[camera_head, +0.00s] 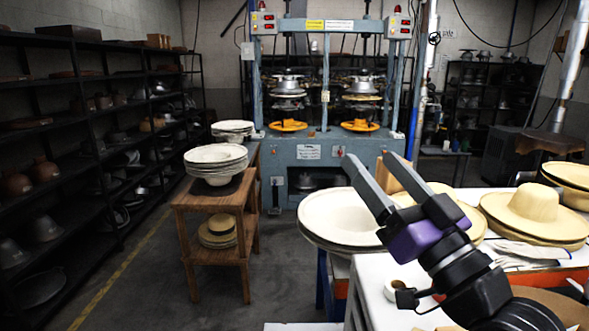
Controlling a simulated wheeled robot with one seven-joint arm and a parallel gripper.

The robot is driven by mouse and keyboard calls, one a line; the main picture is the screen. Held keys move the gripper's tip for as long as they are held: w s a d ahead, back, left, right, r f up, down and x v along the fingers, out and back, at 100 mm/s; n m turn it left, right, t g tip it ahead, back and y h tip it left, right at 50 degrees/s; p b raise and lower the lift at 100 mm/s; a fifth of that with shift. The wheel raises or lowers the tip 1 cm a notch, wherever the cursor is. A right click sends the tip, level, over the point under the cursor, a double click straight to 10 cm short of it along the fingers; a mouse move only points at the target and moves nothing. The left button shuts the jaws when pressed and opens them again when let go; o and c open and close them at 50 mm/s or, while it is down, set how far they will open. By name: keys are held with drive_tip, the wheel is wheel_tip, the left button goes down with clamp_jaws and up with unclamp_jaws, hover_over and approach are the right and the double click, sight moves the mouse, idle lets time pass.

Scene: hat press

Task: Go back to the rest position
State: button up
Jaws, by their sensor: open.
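My gripper (372,180) is at the right of centre, raised over the white table (385,272). Its two dark fingers point up and left and stand apart, with nothing seen between them. The purple band of my gripper and my black arm come in from the lower right. A stack of pale hat blanks (336,217) lies behind and left of the fingers, partly hidden by them. I cannot tell how far the fingers are from it.
A straw hat (533,207) lies on a stack at the right. A blue-grey hat press (330,140) stands at the back. A wooden stand (213,203) bears pale hat blanks (216,158). Dark shelves (75,150) line the left wall. Open floor (150,280) lies between shelves and stand.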

drive_tip(key=s+d+f+m+h, duration=0.3)
drive_tip(key=s+f+h, duration=0.1)
drive_tip(key=f, duration=0.2)
drive_tip(key=s+d+f+m+t+h, duration=0.1)
drive_tip(key=s+d+f+m+h, duration=0.1)
drive_tip(key=s+f+m+h, duration=0.1)
drive_tip(key=s+d+f+m+h, duration=0.3)
drive_tip(key=s+f+h, duration=0.3)
drive_tip(key=f, duration=0.4)
drive_tip(key=shift+s+d, duration=0.3)
drive_tip(key=shift+s, duration=0.1)
drive_tip(key=s+f+n+g, duration=0.1)
drive_tip(key=s+f+g, duration=0.1)
drive_tip(key=s+f, duration=0.4)
drive_tip(key=s+f+n+g+y, duration=0.1)
drive_tip(key=s+f, duration=0.4)
drive_tip(key=s, duration=0.7)
drive_tip(key=s+f+n+g+y, duration=0.1)
drive_tip(key=s+f+n+g, duration=0.2)
drive_tip(key=s+f, duration=0.3)
drive_tip(key=s+g, duration=0.1)
drive_tip(key=s, duration=0.2)
drive_tip(key=shift+a+f, duration=0.25)
drive_tip(key=shift+f, duration=0.1)
